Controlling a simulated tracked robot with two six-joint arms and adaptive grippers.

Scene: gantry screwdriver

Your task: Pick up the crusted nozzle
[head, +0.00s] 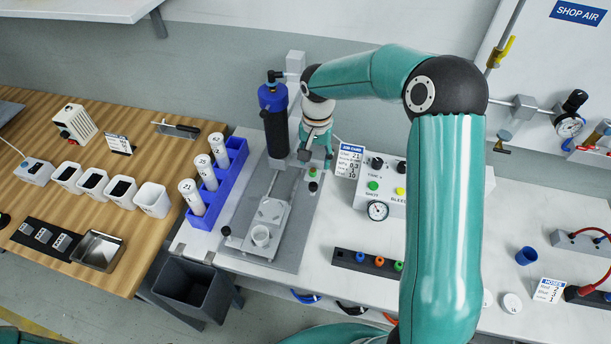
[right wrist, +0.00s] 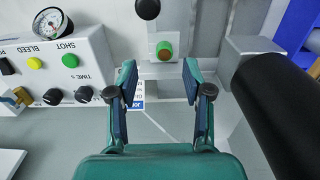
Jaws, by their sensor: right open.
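A small green piece with a reddish-brown end, probably the crusted nozzle (right wrist: 164,50), shows in the right wrist view just beyond my fingertips. My right gripper (head: 317,155) points down beside the blue cylinder. In the right wrist view the right gripper (right wrist: 158,78) is open, with nothing between its fingers. My left gripper is out of view.
The blue and black cylinder (head: 273,120) stands close beside my right gripper. A control box (head: 382,208) with knobs and a gauge is to the right. A black rack (head: 340,262) holds coloured pieces in front. A blue rack (head: 232,165) of white tubes is left.

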